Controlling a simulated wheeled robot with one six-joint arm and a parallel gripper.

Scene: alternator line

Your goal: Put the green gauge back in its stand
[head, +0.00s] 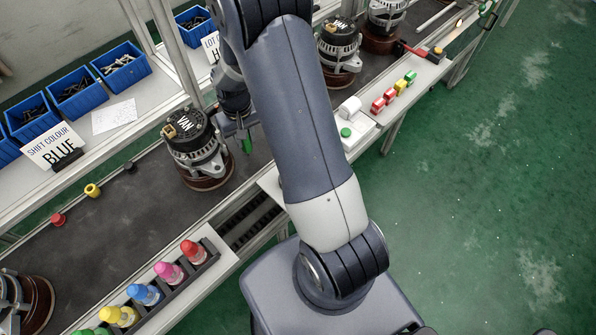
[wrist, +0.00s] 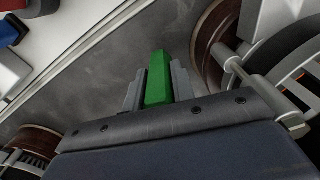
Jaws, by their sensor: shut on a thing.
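My gripper (wrist: 157,88) is shut on the green gauge (wrist: 157,72), a plain green block standing up between the two grey fingers in the wrist view. My arm hides part of the conveyor and the bench front. I cannot tell which item is the gauge's stand.
Small red, yellow and green blocks (head: 398,86) sit in a row on the front ledge, by a white unit with a green button (head: 346,132). Another alternator (head: 339,48) stands farther along. Coloured bottles (head: 170,271) line a front rack. Blue bins (head: 121,68) stand behind.

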